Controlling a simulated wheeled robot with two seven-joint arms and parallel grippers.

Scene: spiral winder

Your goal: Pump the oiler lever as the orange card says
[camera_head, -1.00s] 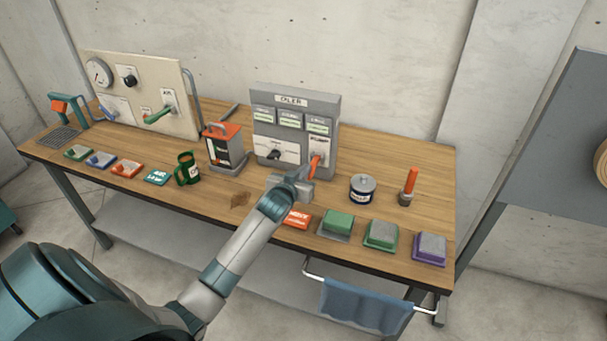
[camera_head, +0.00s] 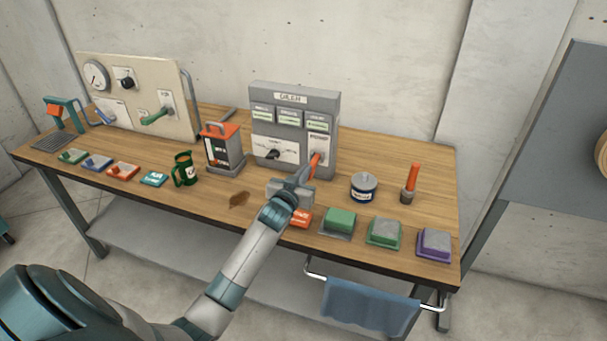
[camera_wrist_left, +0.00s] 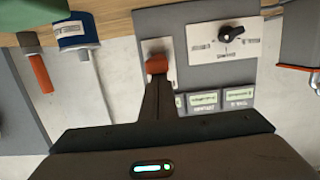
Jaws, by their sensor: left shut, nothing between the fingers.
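The grey oiler box (camera_head: 290,100) stands at the back of the bench, with a black rotary knob (camera_head: 273,154) and several green-lit label windows. Its orange-red lever (camera_head: 315,162) is on the right of the panel; its orange end (camera_wrist_left: 156,65) shows in the left wrist view, right at my fingertips. My left gripper (camera_head: 303,178) is shut with nothing between the fingers, its tips at the lever and covering part of it. My right gripper is not in view.
A blue-labelled tin (camera_head: 363,187) and an orange-handled tool (camera_head: 409,184) stand right. Colored blocks (camera_head: 384,233) line the front edge. A beige gauge panel (camera_head: 140,95) stands back left.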

